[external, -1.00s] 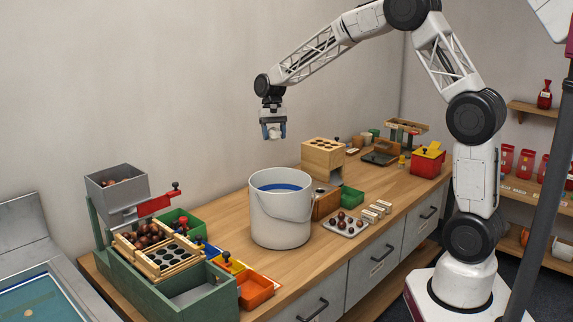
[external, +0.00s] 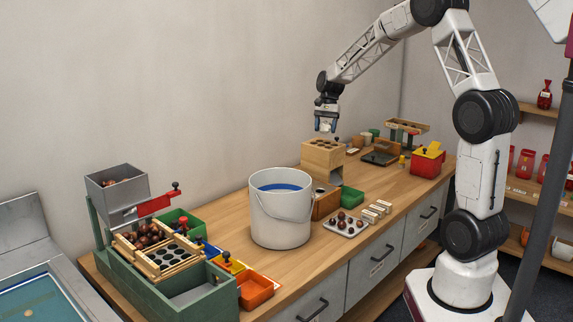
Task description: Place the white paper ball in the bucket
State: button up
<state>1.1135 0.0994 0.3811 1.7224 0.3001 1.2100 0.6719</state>
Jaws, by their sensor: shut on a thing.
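The white bucket (external: 281,217) stands upright on the wooden bench, with its wire handle hanging down and a blue surface showing inside. My gripper (external: 326,125) points down, to the right of the bucket and well above its rim. It appears in front of the wall, just above the wooden block with holes. It is shut on the white paper ball (external: 326,126), which shows only as a small pale patch between the blue fingers.
The wooden block with holes (external: 322,159) stands below my gripper. A tray of chestnuts (external: 346,224) lies right of the bucket. A green sorting rig (external: 165,265) with bins fills the left end. Bare bench top (external: 400,185) shows at the right.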

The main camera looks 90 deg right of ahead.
jog(key=s+d+m, duration=0.2)
jog(key=s, duration=0.6)
jog(key=s+d+m+t, duration=0.1)
jog(key=s+m, duration=0.1)
jog(key=s, duration=0.5)
jog(key=shift+s+d+f+m+t+h, duration=0.3)
jog(key=shift+s+d+f+m+h, duration=0.05)
jog(key=shift+f+m+h, duration=0.1)
notch_tip(320, 180, down, 24)
jog(key=shift+r, duration=0.1)
jog(key=shift+f, duration=2.1)
jog(key=shift+f, duration=0.15)
jog(key=o, duration=1)
jog(key=shift+c, duration=0.2)
